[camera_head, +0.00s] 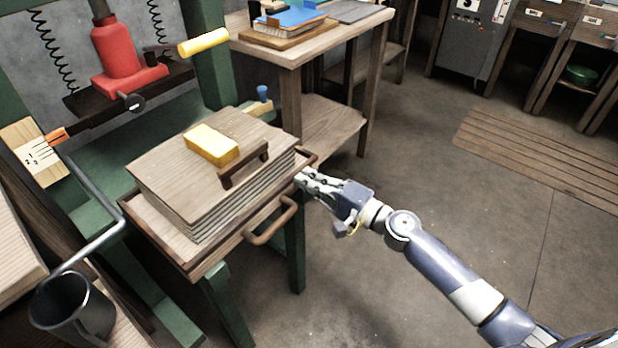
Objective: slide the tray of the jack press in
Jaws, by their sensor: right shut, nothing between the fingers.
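The jack press has a green frame (212,75) and a red jack (118,52) on a dark beam. Its wooden tray (165,238) is pulled out toward me and has a brown handle (270,222) on its front. A wooden mould stack (175,185) with a dark grip and a yellow block (211,145) on top sits on the tray. My right gripper (303,181) is shut and empty beside the tray's right front corner, right of the handle. I cannot tell whether it touches the tray edge. My left gripper is not in view.
A metal lever (92,243) and a dark cup (72,308) are at the lower left. A wooden workbench (300,52) with a blue item stands behind the press. A slatted floor mat (545,155) lies at the right. The floor right of the tray is clear.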

